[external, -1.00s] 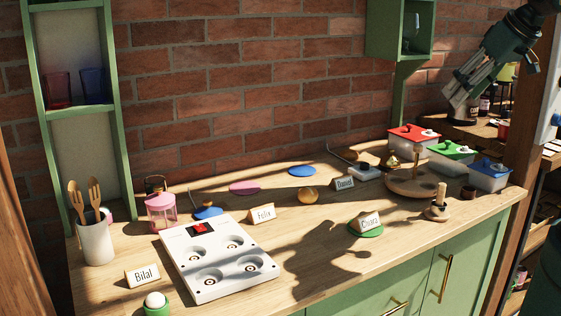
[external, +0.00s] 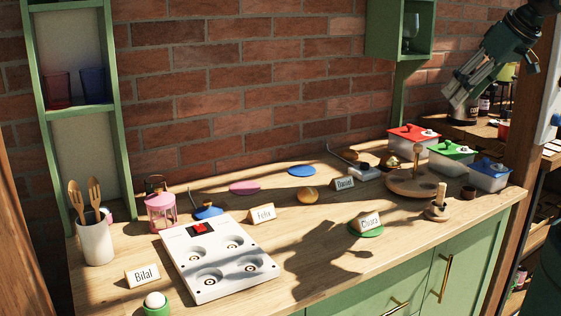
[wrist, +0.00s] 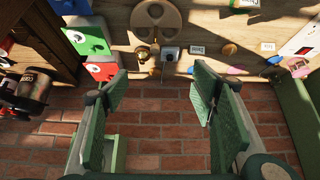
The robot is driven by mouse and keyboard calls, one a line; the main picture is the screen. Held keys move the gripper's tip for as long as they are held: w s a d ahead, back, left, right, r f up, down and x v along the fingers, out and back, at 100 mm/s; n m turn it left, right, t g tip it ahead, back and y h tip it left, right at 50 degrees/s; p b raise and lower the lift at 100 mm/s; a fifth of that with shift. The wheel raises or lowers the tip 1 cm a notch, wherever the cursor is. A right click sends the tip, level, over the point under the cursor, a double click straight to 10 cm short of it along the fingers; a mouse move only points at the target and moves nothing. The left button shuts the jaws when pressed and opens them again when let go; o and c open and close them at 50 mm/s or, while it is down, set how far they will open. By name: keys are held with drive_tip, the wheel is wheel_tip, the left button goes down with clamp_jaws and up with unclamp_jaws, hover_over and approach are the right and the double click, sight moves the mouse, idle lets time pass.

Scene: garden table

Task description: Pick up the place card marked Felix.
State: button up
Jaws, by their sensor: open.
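The place card marked Felix (external: 263,214) is a small cream tent card standing on the wooden counter, just right of the white four-cup tray. In the wrist view, a small pale card (wrist: 268,46) near the white tray matches its place, but its lettering is too small to read. My gripper (external: 458,88) is high at the upper right, above the far right end of the counter and well away from the card. In the wrist view its green fingers are spread wide with nothing between them.
Other cards read Bilal (external: 142,275), Daniel (external: 345,183) and Chiara (external: 369,221). The white tray (external: 218,258) stands left of Felix, and a gold ball (external: 308,195) lies to its right. Lidded boxes (external: 449,152) stand at the right. Bare wood lies in front of Felix.

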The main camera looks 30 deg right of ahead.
drive_tip(key=shift+o, duration=0.5)
drive_tip(key=shift+w+a, duration=0.1)
drive_tip(key=w+a+r+g+y, duration=0.1)
drive_tip(key=w+a+g, duration=0.1)
drive_tip(key=w+a, duration=0.75)
drive_tip(key=g, duration=0.5)
hover_over(261, 212)
drive_tip(key=w+d, duration=0.1)
drive_tip(key=shift+h, duration=0.4)
drive_tip(key=f, duration=2.2)
drive_tip(key=shift+w+d+f, duration=0.2)
drive_tip(key=shift+f, duration=0.2)
drive_tip(key=shift+s+a+f, duration=0.1)
drive_tip(key=shift+a+f, duration=0.35)
drive_tip(key=shift+f, duration=0.1)
drive_tip(key=shift+f, duration=1.2)
